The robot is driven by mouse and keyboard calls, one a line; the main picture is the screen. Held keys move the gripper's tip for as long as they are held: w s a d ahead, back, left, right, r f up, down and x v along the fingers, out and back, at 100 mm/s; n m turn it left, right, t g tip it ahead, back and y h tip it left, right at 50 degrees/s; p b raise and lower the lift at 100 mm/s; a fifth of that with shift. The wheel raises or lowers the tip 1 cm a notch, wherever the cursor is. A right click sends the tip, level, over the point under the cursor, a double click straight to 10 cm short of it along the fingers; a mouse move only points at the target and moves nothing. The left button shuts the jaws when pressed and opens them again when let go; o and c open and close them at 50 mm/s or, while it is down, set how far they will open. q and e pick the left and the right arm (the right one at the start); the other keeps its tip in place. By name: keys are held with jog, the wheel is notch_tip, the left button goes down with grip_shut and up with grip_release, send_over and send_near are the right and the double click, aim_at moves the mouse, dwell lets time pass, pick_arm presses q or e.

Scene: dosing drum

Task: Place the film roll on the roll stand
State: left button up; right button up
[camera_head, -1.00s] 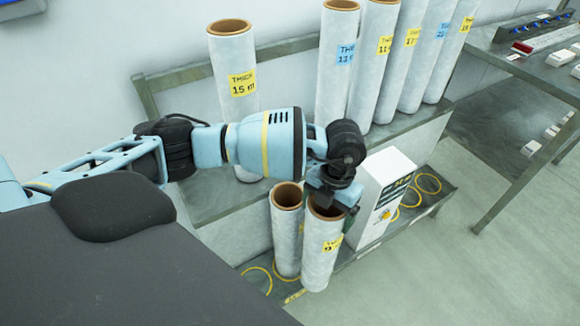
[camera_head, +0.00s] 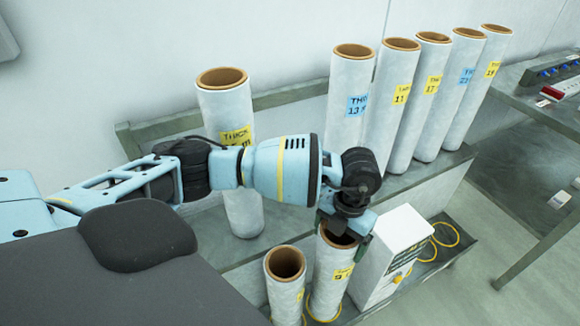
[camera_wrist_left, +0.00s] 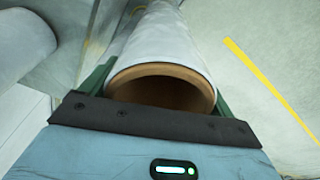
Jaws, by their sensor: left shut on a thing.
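My left gripper (camera_head: 345,232) is shut on the rim of a white film roll (camera_head: 331,278) with a brown core and a yellow label. The roll is close to upright, and its open top also shows between the green fingers in the left wrist view (camera_wrist_left: 165,78). A second, unheld roll (camera_head: 286,298) stands just left of it. A grey two-level stand (camera_head: 300,232) carries labelled rolls on its upper shelf; its lower shelf (camera_head: 452,258) has yellow rings. I cannot tell which level the task calls the roll stand. My right gripper is out of view.
A white box (camera_head: 385,258) stands close to the right of the held roll. One roll (camera_head: 243,215) stands behind my left arm, and several (camera_head: 405,100) stand at the back right. The upper shelf has a gap between them. A side table (camera_head: 545,110) is at far right.

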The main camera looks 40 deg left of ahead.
pick_arm(q)
jog(key=shift+w+a+r, duration=0.1)
jog(key=shift+w+r, duration=0.05)
jog(key=shift+w, duration=0.15)
notch_tip(320, 180, down, 10)
jog(key=shift+b, duration=0.45)
dwell(0.5)
jog(key=o, duration=1.8)
jog(key=shift+s, duration=0.15)
jog(key=r, duration=0.4)
jog(key=w+r, duration=0.1)
jog(key=r, duration=0.6)
jog(key=shift+w+r+p, duration=0.2)
jog(key=shift+r+p, duration=0.1)
jog(key=shift+r, duration=0.1)
